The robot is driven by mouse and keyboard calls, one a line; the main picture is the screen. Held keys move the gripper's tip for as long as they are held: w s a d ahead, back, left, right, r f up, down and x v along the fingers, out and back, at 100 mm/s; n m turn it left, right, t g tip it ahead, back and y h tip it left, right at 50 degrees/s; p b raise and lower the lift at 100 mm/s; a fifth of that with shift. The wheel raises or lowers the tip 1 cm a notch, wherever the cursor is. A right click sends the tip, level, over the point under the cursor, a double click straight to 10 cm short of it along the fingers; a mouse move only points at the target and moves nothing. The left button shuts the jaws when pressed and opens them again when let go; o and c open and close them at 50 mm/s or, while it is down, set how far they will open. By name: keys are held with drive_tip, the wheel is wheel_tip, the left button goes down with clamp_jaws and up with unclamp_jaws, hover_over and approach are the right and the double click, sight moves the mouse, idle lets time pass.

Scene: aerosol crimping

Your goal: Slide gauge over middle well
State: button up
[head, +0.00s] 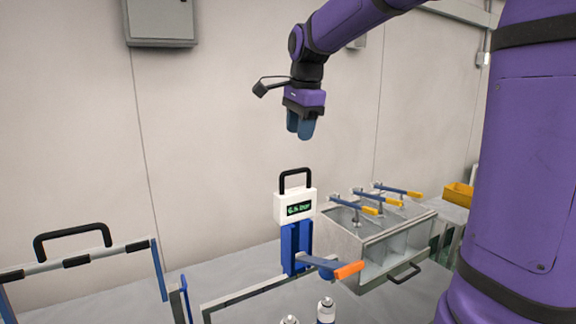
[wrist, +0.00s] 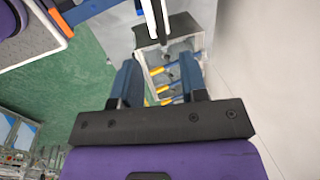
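The gauge appears to be the white box with a dark green display (head: 294,207) and a black loop handle (head: 296,179) in the head view. It is upright at the top of a blue post. A grey metal box (head: 338,236) stands just right of it, with three blue levers with yellow ends across its top.
An orange-ended lever (head: 350,270) sticks out from the blue post. A metal frame with a black handle (head: 72,238) stands at the left. Small bottles (head: 326,310) stand at the bottom edge. A yellow bin (head: 458,194) is at the right. The air around my gripper is clear.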

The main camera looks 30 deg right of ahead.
drive_tip(key=f, duration=0.3)
drive_tip(key=w+f, duration=0.1)
drive_tip(key=f, duration=0.5)
drive_tip(key=shift+w+f, duration=0.35)
drive_tip(key=shift+w, duration=0.05)
